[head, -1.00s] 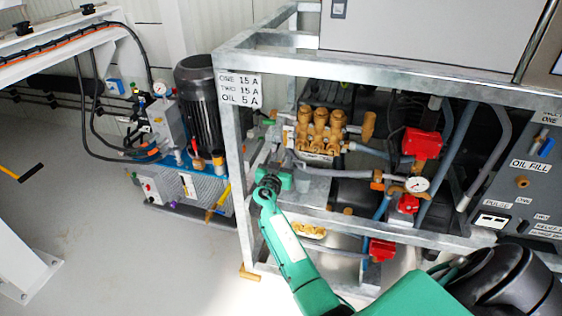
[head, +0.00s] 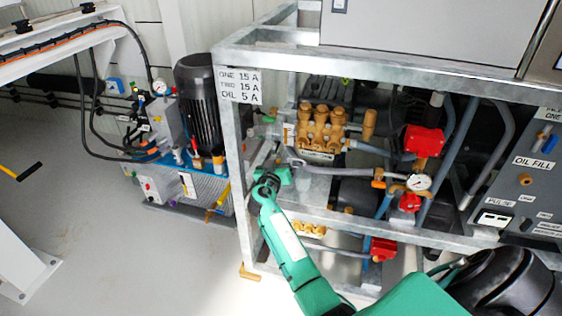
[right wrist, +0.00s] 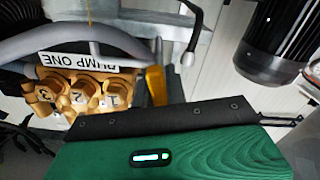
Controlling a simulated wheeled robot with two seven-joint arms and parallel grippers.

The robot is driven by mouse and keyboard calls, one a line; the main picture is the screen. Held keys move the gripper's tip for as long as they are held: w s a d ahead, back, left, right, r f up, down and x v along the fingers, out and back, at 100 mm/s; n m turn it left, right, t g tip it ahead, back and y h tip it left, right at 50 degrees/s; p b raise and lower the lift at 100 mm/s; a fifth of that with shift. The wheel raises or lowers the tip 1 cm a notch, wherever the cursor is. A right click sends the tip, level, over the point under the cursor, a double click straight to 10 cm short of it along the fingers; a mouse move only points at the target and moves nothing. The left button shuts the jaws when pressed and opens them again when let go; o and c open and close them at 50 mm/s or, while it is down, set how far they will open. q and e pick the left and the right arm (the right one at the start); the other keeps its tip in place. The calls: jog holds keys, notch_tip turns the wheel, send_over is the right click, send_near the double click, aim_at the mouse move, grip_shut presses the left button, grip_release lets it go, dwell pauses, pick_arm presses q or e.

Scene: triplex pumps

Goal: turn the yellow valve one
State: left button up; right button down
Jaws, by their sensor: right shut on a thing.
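My right gripper (head: 284,174) reaches into the left end of the metal frame, low and left of the brass pump (head: 322,130). In the right wrist view the yellow valve handle (right wrist: 155,85) stands just past the dark edge of the gripper, beside the brass pump (right wrist: 78,95) and its upside-down PUMP ONE label (right wrist: 80,62). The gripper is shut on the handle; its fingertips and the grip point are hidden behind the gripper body. In the head view the handle cannot be made out. My left gripper is not in view.
The galvanized frame (head: 236,170) surrounds the pumps, with a post close to my gripper. Red boxes (head: 424,141) and a pressure gauge (head: 419,182) sit to the right. A hydraulic unit with a black motor (head: 199,105) stands behind on the left.

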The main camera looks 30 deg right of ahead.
jog(key=shift+w+a+f+n, duration=0.1)
jog(key=shift+n, duration=1)
jog(key=shift+w+a+f+n, duration=0.1)
jog(key=shift+n, duration=1)
jog(key=c, duration=1.4)
grip_release()
jog(key=shift+r, duration=0.1)
jog(key=shift+c, duration=0.2)
jog(key=shift+s, duration=0.1)
jog(key=v, duration=1.3)
jog(key=shift+s+a, duration=0.2)
jog(key=shift+s, duration=0.05)
